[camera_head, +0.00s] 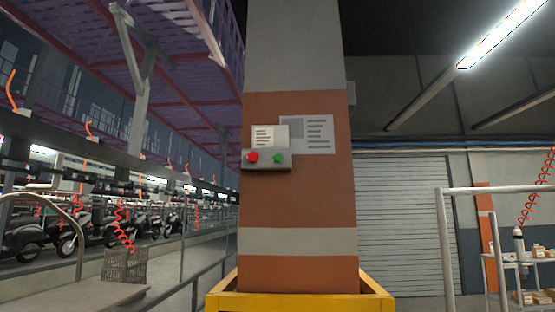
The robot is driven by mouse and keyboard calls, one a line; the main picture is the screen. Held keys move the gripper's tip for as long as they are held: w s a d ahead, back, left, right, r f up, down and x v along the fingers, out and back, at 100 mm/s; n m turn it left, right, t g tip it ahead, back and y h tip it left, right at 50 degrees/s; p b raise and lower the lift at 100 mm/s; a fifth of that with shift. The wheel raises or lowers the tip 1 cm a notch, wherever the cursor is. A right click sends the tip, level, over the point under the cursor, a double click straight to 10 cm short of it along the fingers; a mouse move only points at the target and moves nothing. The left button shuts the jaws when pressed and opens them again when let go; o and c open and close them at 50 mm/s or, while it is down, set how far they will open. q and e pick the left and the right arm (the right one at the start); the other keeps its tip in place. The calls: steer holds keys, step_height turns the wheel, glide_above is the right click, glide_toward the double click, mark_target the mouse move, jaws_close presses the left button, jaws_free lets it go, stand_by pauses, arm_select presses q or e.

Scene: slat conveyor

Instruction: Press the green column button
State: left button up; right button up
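The green button (278,158) sits on the right half of a grey control box (266,166) on the column (297,205). A red button (252,157) is to its left on the same box. The column is orange and grey with a pale band low down. Neither of my grippers shows in the head view, and nothing touches the button.
A yellow guard (300,303) surrounds the column's foot. Two paper signs are on the column above and beside the box, one a larger grey sign (307,134). A metal railing (195,285) runs at left. A white rail frame (445,250) stands at right.

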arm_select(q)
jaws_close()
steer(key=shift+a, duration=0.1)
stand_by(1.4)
